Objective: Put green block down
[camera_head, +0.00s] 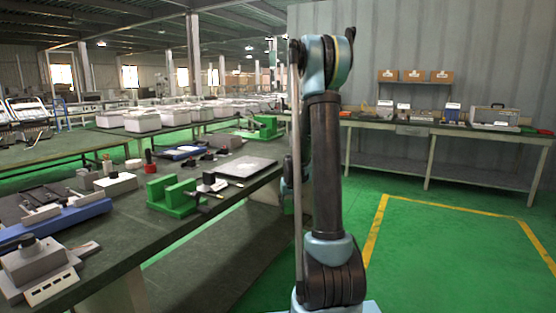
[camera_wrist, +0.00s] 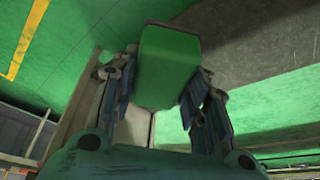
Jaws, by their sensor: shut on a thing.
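The green block (camera_wrist: 168,66) shows in the wrist view between the two fingers of my gripper (camera_wrist: 158,100). My gripper is shut on the block, with a finger on each side of it. The block's far side is hidden.
A dark workbench (camera_head: 225,208) at the left bears a green notched fixture (camera_head: 172,196), a flat grey plate (camera_head: 245,167), a blue tray (camera_head: 60,224) and a grey device (camera_head: 40,268). Another bench (camera_head: 460,130) stands along the back wall. Green floor at the right is clear.

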